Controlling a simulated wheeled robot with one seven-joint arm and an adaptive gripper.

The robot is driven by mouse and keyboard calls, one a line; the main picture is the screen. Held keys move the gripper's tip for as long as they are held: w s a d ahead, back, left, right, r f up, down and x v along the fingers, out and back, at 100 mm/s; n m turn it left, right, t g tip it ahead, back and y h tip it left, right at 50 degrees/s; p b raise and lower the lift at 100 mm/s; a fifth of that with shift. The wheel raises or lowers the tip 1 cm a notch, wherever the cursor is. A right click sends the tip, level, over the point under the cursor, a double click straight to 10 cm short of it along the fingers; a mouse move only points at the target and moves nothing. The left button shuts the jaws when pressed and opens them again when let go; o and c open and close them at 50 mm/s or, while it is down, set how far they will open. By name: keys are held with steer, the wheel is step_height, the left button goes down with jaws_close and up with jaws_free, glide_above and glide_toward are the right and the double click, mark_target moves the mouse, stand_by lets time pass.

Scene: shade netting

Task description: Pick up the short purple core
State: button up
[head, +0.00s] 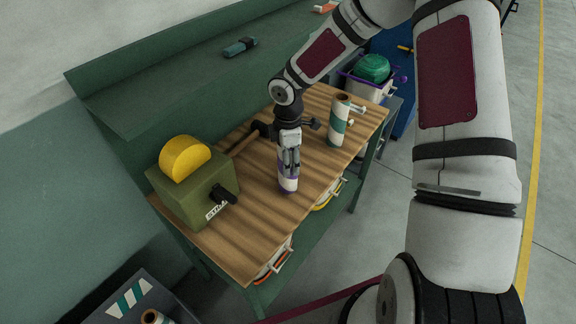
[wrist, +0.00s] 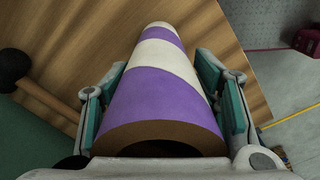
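The short purple core (head: 288,184) is a tube with purple and white spiral bands. It stands on the wooden bench top (head: 245,236), near its front edge. My gripper (head: 289,163) points down over it, with one finger on each side. In the wrist view the core (wrist: 165,95) fills the space between the fingers, its open brown end towards the camera. The teal pads of my gripper (wrist: 165,105) run close along both sides. I cannot tell whether they touch it or are slightly apart. The fingers partly hide the core in the head view.
A taller teal-and-white core (head: 337,128) stands behind to the right. A green box with a yellow dome (head: 186,158) is at the left. A dark-headed bar (head: 246,140) lies close behind my gripper; its dark end also shows in the wrist view (wrist: 12,68).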

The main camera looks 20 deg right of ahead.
steer(key=c, duration=0.4)
steer(key=shift+o, duration=0.2)
steer(key=shift+r, duration=0.1)
